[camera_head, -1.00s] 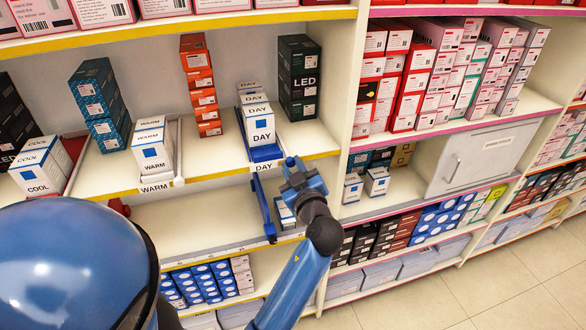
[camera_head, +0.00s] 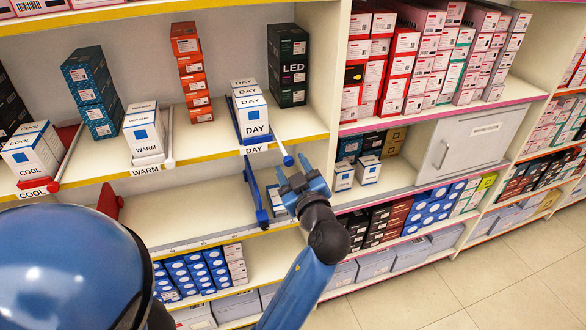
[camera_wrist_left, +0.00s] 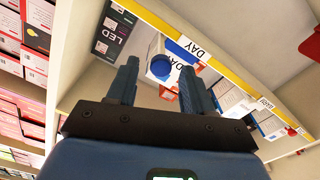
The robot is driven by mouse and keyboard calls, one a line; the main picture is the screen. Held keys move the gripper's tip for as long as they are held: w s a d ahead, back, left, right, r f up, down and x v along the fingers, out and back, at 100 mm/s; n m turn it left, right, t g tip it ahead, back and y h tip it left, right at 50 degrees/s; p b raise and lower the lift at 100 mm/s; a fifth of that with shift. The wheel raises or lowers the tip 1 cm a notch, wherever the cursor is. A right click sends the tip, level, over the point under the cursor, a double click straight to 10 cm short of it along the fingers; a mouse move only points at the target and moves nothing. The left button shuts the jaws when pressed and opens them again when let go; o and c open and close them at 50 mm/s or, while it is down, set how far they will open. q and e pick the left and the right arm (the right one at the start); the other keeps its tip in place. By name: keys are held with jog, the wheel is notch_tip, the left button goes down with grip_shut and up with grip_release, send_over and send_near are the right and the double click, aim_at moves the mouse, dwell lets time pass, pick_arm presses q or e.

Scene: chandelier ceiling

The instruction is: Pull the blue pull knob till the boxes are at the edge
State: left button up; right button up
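The white DAY boxes (camera_head: 253,117) stand in a blue pusher tray on the upper shelf, close to its front edge, above the DAY label (camera_head: 254,149). The tray's rod sticks out past the edge, ending in the blue pull knob (camera_head: 289,161). My left gripper (camera_head: 303,180) is just below and in front of the knob, apart from it. In the left wrist view its two fingers (camera_wrist_left: 160,78) are spread with nothing gripped between them; the DAY boxes (camera_wrist_left: 160,66) show beyond. My right gripper is not in view.
WARM boxes (camera_head: 144,130) and COOL boxes (camera_head: 32,152) stand to the left, and black LED boxes (camera_head: 288,65) to the right. A second blue pusher (camera_head: 255,199) is on the lower shelf near my gripper. The floor (camera_head: 480,260) at right is clear.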

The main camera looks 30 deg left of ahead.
pick_arm(q)
jog(key=shift+f, duration=0.1)
jog(key=shift+s+d, duration=0.25)
jog(key=shift+d, duration=0.05)
jog(key=b+v, duration=0.3)
jog(key=v, duration=0.7)
